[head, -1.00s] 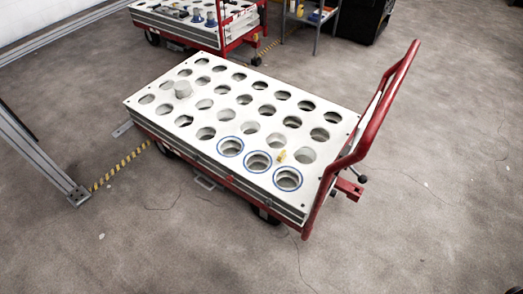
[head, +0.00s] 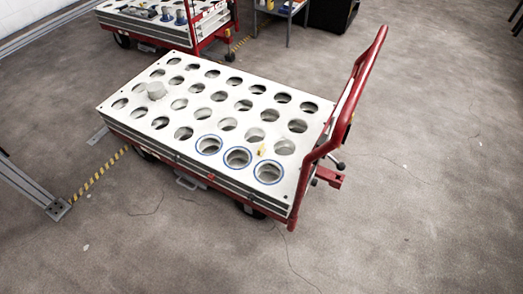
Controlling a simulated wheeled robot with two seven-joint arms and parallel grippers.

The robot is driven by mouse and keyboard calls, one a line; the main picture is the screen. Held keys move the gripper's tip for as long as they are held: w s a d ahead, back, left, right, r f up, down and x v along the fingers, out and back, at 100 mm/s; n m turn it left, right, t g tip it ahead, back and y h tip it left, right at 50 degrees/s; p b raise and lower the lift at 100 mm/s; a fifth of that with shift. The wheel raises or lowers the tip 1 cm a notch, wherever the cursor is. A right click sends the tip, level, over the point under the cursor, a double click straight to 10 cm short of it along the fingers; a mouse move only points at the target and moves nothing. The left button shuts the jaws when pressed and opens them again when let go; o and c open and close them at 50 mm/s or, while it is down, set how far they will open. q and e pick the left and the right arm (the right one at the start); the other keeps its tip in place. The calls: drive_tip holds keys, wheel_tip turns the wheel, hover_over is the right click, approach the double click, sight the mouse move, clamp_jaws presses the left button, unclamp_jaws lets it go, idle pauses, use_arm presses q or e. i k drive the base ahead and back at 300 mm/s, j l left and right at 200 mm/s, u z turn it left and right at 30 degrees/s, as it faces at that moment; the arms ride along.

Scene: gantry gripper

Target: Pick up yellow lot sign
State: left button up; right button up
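The yellow lot sign (head: 262,150) is a small yellow piece standing on the white top plate of the near cart (head: 222,122). It sits near the cart's handle end, just behind the blue-ringed holes. It is too small to read. Neither of my grippers is in the head view.
The near cart has rows of round holes, a pale cylinder (head: 156,90) at its left and a tall red handle (head: 352,95) on its right. A second cart (head: 150,30) and a shelf (head: 285,10) stand behind. A metal frame (head: 30,185) is at left. Floor in front and right is clear.

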sight(262, 149)
drive_tip(key=i+j+z, duration=0.1)
drive_tip(key=j, duration=0.25)
drive_tip(key=i+j, duration=0.25)
drive_tip(key=j, duration=0.15)
drive_tip(key=i+j+z, duration=0.15)
drive_tip(key=j, duration=0.25)
drive_tip(key=i+j+z, duration=0.1)
drive_tip(key=j, duration=0.3)
drive_tip(key=i+j, duration=0.15)
drive_tip(key=j, duration=0.25)
drive_tip(key=i+j+z, duration=0.15)
drive_tip(key=j, duration=0.25)
